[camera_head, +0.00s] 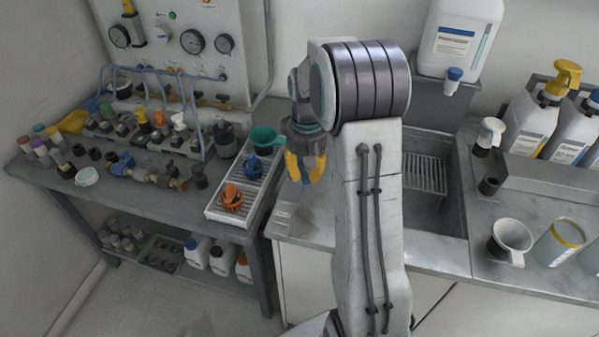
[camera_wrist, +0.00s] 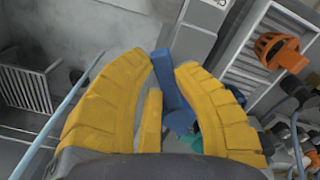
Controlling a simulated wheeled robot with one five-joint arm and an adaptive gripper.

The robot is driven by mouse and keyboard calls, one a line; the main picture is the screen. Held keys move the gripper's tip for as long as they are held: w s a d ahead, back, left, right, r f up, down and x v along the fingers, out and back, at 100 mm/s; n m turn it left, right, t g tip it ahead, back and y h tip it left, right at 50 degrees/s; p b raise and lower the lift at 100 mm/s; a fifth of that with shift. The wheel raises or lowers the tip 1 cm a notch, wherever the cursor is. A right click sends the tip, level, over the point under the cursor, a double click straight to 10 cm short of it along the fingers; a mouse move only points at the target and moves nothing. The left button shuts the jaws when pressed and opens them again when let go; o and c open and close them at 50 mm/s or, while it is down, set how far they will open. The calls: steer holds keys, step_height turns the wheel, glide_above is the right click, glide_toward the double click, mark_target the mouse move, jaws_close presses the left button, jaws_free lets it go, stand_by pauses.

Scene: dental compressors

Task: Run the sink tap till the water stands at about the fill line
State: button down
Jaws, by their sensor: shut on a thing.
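My gripper (camera_head: 305,168) has yellow fingers and hangs over the counter left of the sink. In the wrist view my gripper (camera_wrist: 170,75) is closed around a narrow blue bar (camera_wrist: 172,92), which shows between the fingertips. I cannot tell whether this bar is the tap's handle. The sink (camera_head: 440,214) is a grey basin, partly hidden behind my arm, with a slatted rack (camera_head: 424,174) inside. The rack also shows at the left of the wrist view (camera_wrist: 28,90). I cannot make out the tap spout, any water or a fill line.
A white slatted tray (camera_head: 225,214) left of my gripper holds an orange part (camera_head: 232,198) and a teal funnel (camera_head: 266,136). A large white canister (camera_head: 458,40) stands behind the sink. A white funnel (camera_head: 511,238) and a yellow-rimmed beaker (camera_head: 560,242) stand at the right.

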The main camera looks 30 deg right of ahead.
steer(key=shift+w+d+n+p, duration=0.15)
steer(key=shift+d+n, duration=0.4)
steer(key=shift+n, duration=0.6)
steer(key=shift+w+d+n+p, duration=0.15)
steer(key=shift+d+n, duration=0.45)
steer(key=shift+n, duration=0.5)
steer(key=shift+d+n+p, duration=0.15)
steer(key=shift+d+n, duration=0.4)
steer(key=shift+n, duration=0.6)
steer(key=shift+f, duration=0.1)
steer(key=c, duration=0.9)
jaws_free()
steer(key=shift+c, duration=0.2)
step_height(320, 180, up, 12)
